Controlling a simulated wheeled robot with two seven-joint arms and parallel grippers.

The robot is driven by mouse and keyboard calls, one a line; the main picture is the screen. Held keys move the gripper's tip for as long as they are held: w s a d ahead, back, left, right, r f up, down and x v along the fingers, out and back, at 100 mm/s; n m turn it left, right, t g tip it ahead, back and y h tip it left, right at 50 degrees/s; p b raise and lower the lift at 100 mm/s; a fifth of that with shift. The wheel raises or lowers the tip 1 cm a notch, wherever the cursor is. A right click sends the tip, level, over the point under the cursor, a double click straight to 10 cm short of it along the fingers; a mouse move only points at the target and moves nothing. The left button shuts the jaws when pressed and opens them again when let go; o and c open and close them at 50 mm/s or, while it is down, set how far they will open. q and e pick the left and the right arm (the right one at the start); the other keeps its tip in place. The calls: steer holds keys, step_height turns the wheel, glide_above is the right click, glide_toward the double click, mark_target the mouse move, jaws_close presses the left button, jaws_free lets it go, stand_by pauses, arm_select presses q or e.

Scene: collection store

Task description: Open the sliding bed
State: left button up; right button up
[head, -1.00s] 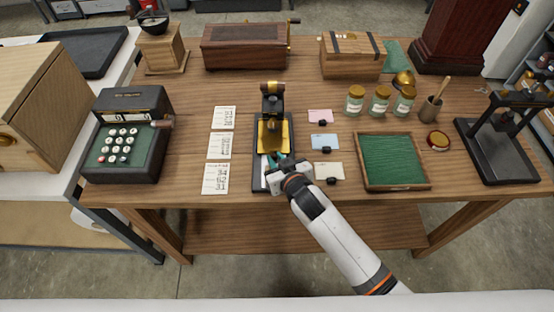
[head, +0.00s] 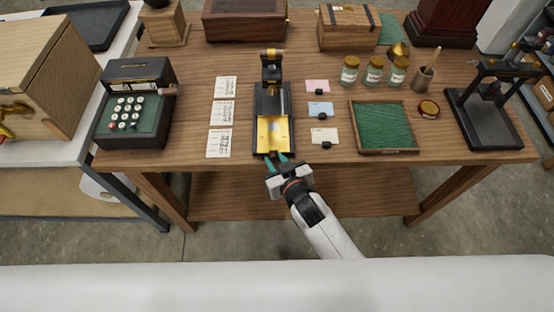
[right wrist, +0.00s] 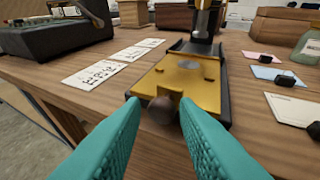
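The black press (head: 270,75) stands upright at the middle of the table. Its gold sliding bed (head: 264,138) lies at the front end of the press's dark base, clear of the column, near the table's front edge. The bed also shows in the right wrist view (right wrist: 180,82), with a dark round knob (right wrist: 162,109) at its near edge. My right gripper (head: 277,159) is in front of the bed. Its teal fingers (right wrist: 161,105) stand apart on either side of the knob, with slight gaps visible. My left gripper is not in view.
Printed cards (head: 222,114) lie left of the press, coloured cards (head: 320,109) with small dark pieces right of it. A green-lined tray (head: 352,130) stands farther right. A keyed machine (head: 134,105) stands at the left. Bare table strips flank the base.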

steer(key=shift+o, duration=1)
steer(key=shift+s, duration=0.2)
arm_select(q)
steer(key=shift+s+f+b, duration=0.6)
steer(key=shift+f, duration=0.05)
arm_select(e)
steer(key=v, duration=1.1)
steer(key=shift+s+r, duration=0.2)
steer(key=shift+s, duration=0.1)
steer(key=shift+d+f, duration=0.1)
steer(key=shift+d, duration=0.05)
